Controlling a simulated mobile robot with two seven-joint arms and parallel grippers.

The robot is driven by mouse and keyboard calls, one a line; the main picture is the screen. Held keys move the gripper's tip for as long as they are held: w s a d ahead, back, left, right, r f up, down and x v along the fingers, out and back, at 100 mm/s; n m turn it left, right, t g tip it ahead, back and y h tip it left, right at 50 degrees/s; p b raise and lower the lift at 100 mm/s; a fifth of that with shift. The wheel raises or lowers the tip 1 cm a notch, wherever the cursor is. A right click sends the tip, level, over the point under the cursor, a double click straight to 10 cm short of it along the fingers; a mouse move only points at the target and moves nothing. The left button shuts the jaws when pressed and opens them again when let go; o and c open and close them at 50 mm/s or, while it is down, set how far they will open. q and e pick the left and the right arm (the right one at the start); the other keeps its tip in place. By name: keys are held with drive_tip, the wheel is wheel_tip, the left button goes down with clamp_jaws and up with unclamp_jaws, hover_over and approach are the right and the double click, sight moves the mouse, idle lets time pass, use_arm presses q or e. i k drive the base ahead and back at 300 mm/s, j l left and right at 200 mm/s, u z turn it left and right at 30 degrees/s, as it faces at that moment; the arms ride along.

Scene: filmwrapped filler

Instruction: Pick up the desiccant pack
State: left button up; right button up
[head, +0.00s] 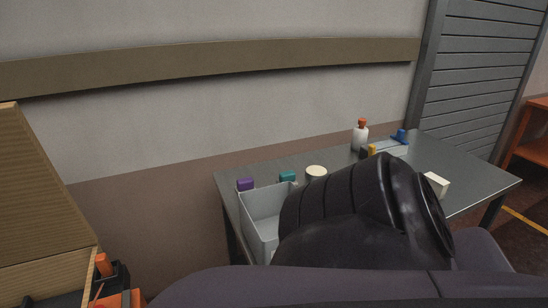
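A small white block-shaped item (436,184) lies on the right part of the grey metal table (478,183). It may be the desiccant pack, but I cannot tell for certain at this size. A dark ribbed shape in the foreground hides the middle and front of the table, so anything lying there is hidden. Neither of my grippers shows in the head view.
A grey open bin (258,213) stands at the table's left, near purple (245,184) and teal (287,176) items and a round cream-topped container (316,172). A white bottle with an orange cap (360,136) stands at the back.

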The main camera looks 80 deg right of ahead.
sight(440, 186)
drive_tip(key=z, duration=3.7)
drive_tip(key=u, duration=0.55)
drive_tip(key=i+l+u, duration=0.15)
drive_tip(key=l+u, duration=0.25)
drive_tip(key=i+l+u, duration=0.1)
drive_tip(key=l+u, duration=0.3)
drive_tip(key=i+l+u, duration=0.1)
drive_tip(key=l+u, duration=0.2)
drive_tip(key=l, duration=0.45)
